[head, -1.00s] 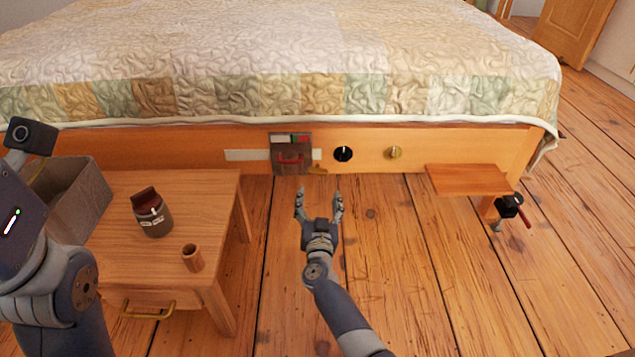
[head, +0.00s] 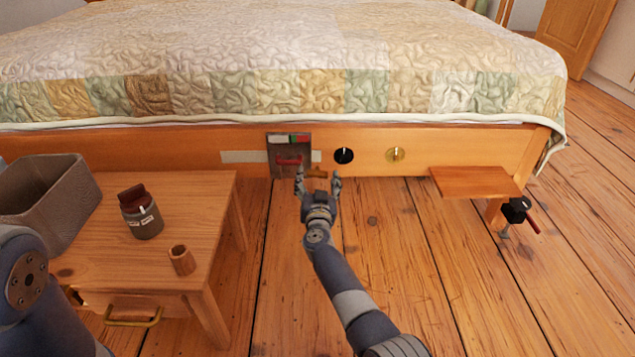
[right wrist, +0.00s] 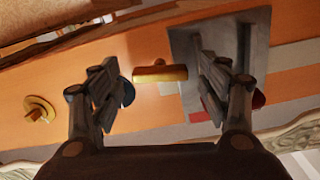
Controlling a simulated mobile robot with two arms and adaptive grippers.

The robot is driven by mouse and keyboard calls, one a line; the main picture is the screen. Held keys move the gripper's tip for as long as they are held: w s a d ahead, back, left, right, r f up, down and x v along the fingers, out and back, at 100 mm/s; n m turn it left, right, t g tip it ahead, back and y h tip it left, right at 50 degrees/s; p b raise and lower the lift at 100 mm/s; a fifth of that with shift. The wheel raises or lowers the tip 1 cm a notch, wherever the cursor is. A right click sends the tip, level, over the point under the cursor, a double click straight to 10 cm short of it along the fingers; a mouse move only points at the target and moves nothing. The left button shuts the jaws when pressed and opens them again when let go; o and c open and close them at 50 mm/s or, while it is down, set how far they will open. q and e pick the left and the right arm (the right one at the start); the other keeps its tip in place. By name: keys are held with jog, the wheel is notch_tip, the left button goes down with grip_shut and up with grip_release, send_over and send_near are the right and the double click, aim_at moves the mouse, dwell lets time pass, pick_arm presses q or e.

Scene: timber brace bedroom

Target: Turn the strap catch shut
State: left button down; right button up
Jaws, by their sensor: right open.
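A brass piece with a short bar, which looks like the strap catch (head: 317,173), sits low on the bed's wooden side rail, just right of a grey metal plate with a red handle (head: 289,145). My right gripper (head: 319,181) is open and empty, fingers pointing at the rail. In the right wrist view the brass bar (right wrist: 160,73) shows between the open fingers (right wrist: 160,82), apart from both; the plate (right wrist: 268,50) is behind the right finger. In the head view the fingertips partly hide the catch. Of my left arm only links show; its gripper is out of view.
A black knob (head: 344,156) and a brass knob (head: 396,154) are on the rail to the right. A wooden shelf (head: 475,181) with a clamp (head: 516,211) juts out further right. A low table (head: 205,215) with a bin, jar and cup stands left. Floor between is clear.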

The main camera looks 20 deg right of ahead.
jog(key=c, duration=1.1)
jog(key=shift+o, duration=0.2)
jog(key=shift+m, duration=0.4)
jog(key=m, duration=0.2)
jog(key=shift+m+p, duration=0.35)
jog(key=shift+m, duration=0.05)
jog(key=m, duration=0.3)
jog(key=shift+m, duration=0.3)
jog(key=m, duration=0.4)
jog(key=shift+b, duration=0.3)
jog(key=m, duration=0.4)
jog(key=shift+m+b, duration=0.3)
jog(key=shift+b, duration=0.05)
